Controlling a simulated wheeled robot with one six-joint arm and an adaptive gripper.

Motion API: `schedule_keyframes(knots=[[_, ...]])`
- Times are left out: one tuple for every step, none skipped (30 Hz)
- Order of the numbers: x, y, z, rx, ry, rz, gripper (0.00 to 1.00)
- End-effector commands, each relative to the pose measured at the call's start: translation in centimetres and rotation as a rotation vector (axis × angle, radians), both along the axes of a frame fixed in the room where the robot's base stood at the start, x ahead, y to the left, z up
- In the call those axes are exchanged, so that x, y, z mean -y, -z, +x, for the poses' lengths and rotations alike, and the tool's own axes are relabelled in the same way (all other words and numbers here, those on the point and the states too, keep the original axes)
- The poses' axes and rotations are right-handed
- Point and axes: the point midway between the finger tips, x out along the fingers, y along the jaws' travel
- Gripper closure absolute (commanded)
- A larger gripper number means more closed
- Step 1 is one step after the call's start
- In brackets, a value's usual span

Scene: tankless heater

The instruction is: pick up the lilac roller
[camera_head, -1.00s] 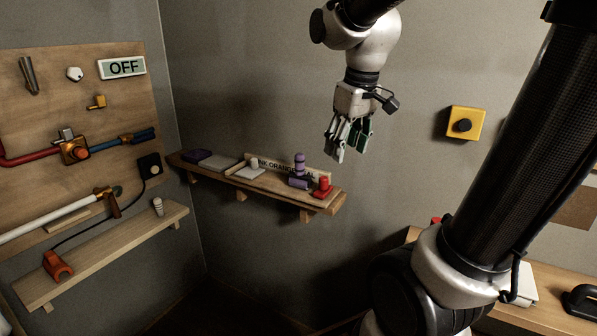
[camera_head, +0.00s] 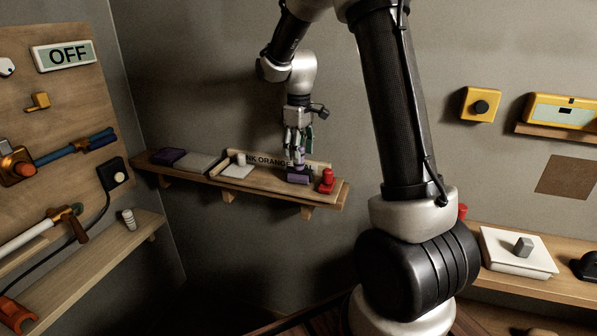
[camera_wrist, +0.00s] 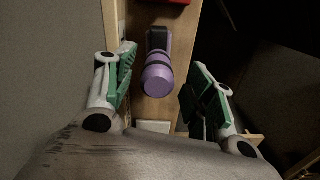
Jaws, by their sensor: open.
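The lilac roller (camera_wrist: 158,78) stands on the wooden wall shelf, with dark bands around it and a dark part behind it in the wrist view. In the head view its lilac lower part (camera_head: 298,178) shows on the shelf, and its top is hidden behind my fingers. My gripper (camera_head: 298,150) is above the shelf at the roller. In the wrist view my gripper (camera_wrist: 160,88) is open, with one green-padded finger on each side of the roller and gaps between. No contact shows.
The shelf (camera_head: 215,178) also holds a red object (camera_head: 326,181) just right of the roller, a small pale knob (camera_head: 241,160) on a light plate, a sign (camera_head: 262,160) behind, and a dark purple pad (camera_head: 167,157) at left. The wall is close behind.

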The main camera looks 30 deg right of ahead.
Motion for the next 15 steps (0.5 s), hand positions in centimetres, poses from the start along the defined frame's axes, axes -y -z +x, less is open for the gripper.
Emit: schedule_keyframes(knots=[[0.1,1.0,0.1,-0.003,0.001,0.001,0.46],[0.2,1.5,0.1,-0.004,0.001,0.0,0.46],[0.2,2.1,0.2,-0.004,0.001,0.0,0.46],[0.2,2.4,0.2,-0.002,0.0,0.0,0.46],[0.2,2.8,0.2,-0.002,0.0,0.0,0.46],[0.2,3.1,0.2,-0.001,0.001,0.0,0.46],[0.2,3.3,0.2,0.0,0.001,0.0,0.46],[0.2,3.4,0.2,0.0,0.001,0.0,0.46],[0.2,3.5,0.2,0.0,0.001,0.0,0.46],[0.2,3.5,0.2,0.0,0.001,0.0,0.46],[0.2,3.5,0.2,0.0,0.001,0.0,0.46],[0.2,3.5,0.2,0.0,0.001,0.0,0.46],[0.2,3.5,0.2,0.0,0.001,0.0,0.46],[0.2,3.5,0.2,0.0,0.001,0.0,0.46],[0.2,3.5,0.2,0.0,0.001,0.0,0.49]])
